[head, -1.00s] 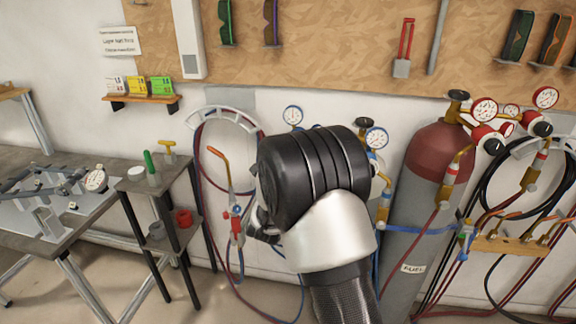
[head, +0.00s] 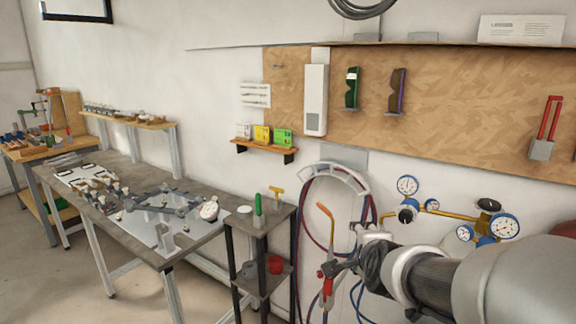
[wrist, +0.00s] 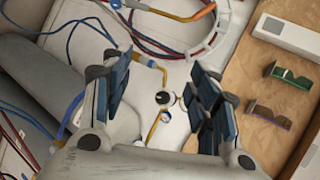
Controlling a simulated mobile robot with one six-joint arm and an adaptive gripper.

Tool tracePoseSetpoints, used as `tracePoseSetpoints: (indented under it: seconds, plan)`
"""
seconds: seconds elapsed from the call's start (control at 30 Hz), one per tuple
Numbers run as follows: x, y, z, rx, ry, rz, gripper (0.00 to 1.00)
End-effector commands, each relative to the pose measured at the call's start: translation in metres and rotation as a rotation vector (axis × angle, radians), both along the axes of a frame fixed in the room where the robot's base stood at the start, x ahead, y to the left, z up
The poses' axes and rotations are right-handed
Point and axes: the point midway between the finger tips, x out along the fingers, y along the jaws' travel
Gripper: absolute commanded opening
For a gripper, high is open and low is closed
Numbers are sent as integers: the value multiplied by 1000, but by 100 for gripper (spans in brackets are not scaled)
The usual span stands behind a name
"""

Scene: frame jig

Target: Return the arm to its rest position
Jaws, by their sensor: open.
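My arm reaches in from the lower right of the head view, stretched toward the wall beside the hose rack. My gripper (head: 346,262) is at its far end, small and partly hidden by the wrist in that view. In the wrist view my gripper (wrist: 157,110) shows its two dark blue-padded fingers wide apart. Nothing is between the pads; the wall, a gauge and brass fittings show behind the gap. The torch with a red handle (head: 327,288) hangs near the gripper in the head view; I cannot tell whether they touch.
Gauges (head: 408,186) and brass fittings sit on the wall right of the hoses (head: 305,215). A small shelf stand (head: 262,222) and the long bench with a jig plate (head: 140,222) stand left. Floor is free at lower left.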

Motion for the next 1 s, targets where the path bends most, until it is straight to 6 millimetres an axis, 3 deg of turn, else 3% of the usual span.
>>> tracePoseSetpoints:
  seconds: [0.03,0.13,0.3,0.4,0.5,0.67,1.0]
  plan:
    - [-29,11,6,-107,54,107,55]
    - [-91,27,1,-346,184,350,55]
    - [-202,35,-18,-718,375,765,55]
    - [-256,31,-31,-876,460,969,55]
    - [-294,26,-41,-976,518,1114,55]
    - [-320,22,-48,-1039,559,1221,55]
    - [-321,22,-49,-1041,562,1229,55]
